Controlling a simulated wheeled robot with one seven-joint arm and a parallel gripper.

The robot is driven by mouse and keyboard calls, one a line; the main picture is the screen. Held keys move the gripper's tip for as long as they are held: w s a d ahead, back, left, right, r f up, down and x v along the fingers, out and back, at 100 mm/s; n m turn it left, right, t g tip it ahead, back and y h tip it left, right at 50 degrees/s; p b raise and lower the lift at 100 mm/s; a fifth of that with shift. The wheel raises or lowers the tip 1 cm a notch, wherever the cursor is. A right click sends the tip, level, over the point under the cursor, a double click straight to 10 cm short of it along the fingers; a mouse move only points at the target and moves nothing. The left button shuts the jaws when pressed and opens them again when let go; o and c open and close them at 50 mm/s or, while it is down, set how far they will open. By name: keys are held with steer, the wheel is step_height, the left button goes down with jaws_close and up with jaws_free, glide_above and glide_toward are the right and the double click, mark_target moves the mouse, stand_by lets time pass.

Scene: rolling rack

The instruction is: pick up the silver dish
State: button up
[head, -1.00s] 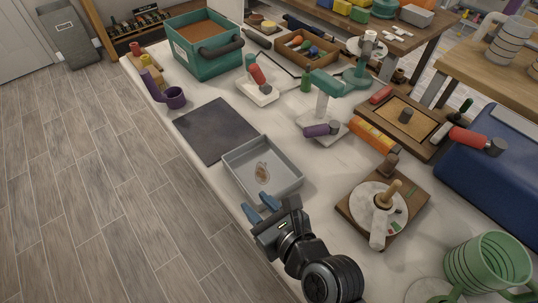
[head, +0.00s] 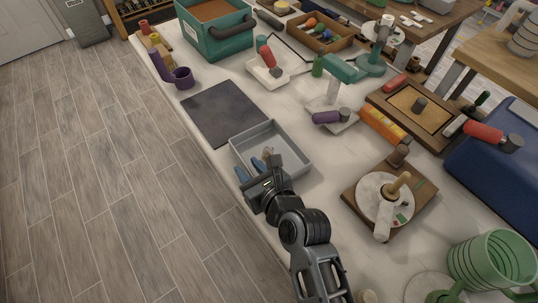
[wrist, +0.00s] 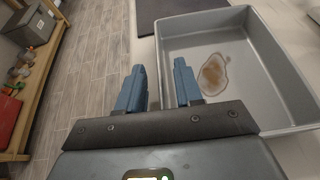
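The silver dish (head: 292,158) is a grey, open rectangular tray with a brown stain on its floor, lying on the white bench top. My gripper (head: 250,168) is at the dish's near-left side in the head view. Its two blue fingers are apart, one outside the dish and one over its inside. In the wrist view my gripper (wrist: 160,75) is open, and the left wall of the dish (wrist: 270,55) shows between the fingers. I cannot tell how far the fingertips reach down beside the wall. My gripper hides part of the dish's near side.
A dark flat mat (head: 222,112) lies just behind the dish. A wooden board with a white disc (head: 375,190) stands to the right, and a purple-handled tool (head: 328,117) behind right. The bench's left edge runs close by the dish, with open floor (head: 110,190) beyond.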

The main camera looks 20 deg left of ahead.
jaws_close()
stand_by(1.4)
